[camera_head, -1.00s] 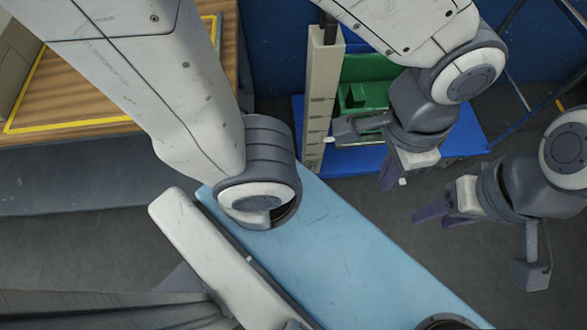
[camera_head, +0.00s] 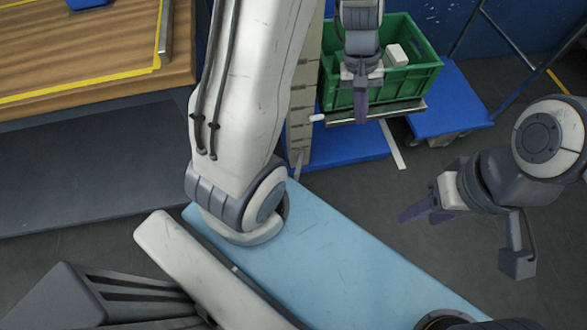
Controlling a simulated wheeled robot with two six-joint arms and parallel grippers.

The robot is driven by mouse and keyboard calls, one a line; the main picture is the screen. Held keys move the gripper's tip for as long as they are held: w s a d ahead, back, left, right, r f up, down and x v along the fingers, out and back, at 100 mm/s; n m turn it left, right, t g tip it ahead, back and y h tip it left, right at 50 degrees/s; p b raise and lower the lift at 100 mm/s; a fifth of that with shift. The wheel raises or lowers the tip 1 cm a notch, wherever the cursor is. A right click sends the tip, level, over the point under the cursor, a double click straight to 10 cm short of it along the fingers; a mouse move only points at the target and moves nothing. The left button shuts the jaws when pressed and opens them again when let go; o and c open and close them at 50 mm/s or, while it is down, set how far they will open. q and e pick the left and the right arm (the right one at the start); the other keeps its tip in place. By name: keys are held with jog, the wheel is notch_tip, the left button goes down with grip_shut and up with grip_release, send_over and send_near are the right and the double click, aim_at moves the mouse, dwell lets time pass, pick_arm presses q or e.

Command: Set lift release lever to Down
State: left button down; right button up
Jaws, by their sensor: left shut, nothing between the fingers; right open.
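A lift with a pale post (camera_head: 302,105) and a blue base (camera_head: 348,148) stands at the upper middle. A short white-tipped handle (camera_head: 318,117) sticks out beside the post at the platform's left end. It may be the release lever; I cannot tell its position. My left gripper (camera_head: 361,108) is shut and empty, pointing down in front of the green crate, to the right of the handle and apart from it in the picture. My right gripper (camera_head: 420,213) is open and empty over the floor at the right.
A green crate (camera_head: 425,72) holding a white box (camera_head: 396,55) sits on the lift's platform (camera_head: 400,108). A wooden-topped table (camera_head: 90,50) stands at the upper left. A blue metal frame (camera_head: 505,45) is at the upper right. Grey floor between the lift and my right arm is clear.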

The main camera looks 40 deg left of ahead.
pick_arm(q)
jog(key=w+a+f+n+b, duration=0.1)
jog(key=a+f+n+b, duration=0.25)
jog(key=f, duration=0.35)
jog(key=w+a+f+n+b, duration=0.2)
jog(key=a+f, duration=0.3)
jog(key=f, duration=0.3)
jog(key=n+t+h+b, duration=0.1)
jog(key=n+b, duration=0.3)
jog(key=b, duration=0.3)
send_over(299, 167)
jog(key=s+d, duration=0.1)
notch_tip(299, 167, down, 12)
jog(key=s+a+f+n+b, duration=0.3)
jog(key=a+f, duration=0.2)
jog(key=f, duration=0.4)
jog(key=s+a+f+n+t+b, duration=0.1)
jog(key=s+a+f+n+b, duration=0.2)
jog(key=f, duration=0.5)
jog(key=shift+s+a+f+n+b, duration=0.25)
jog(key=shift+a+f+n+b, duration=0.15)
jog(key=shift+a, duration=0.75)
pick_arm(e)
notch_tip(299, 167, down, 22)
jog(key=shift+f, duration=0.15)
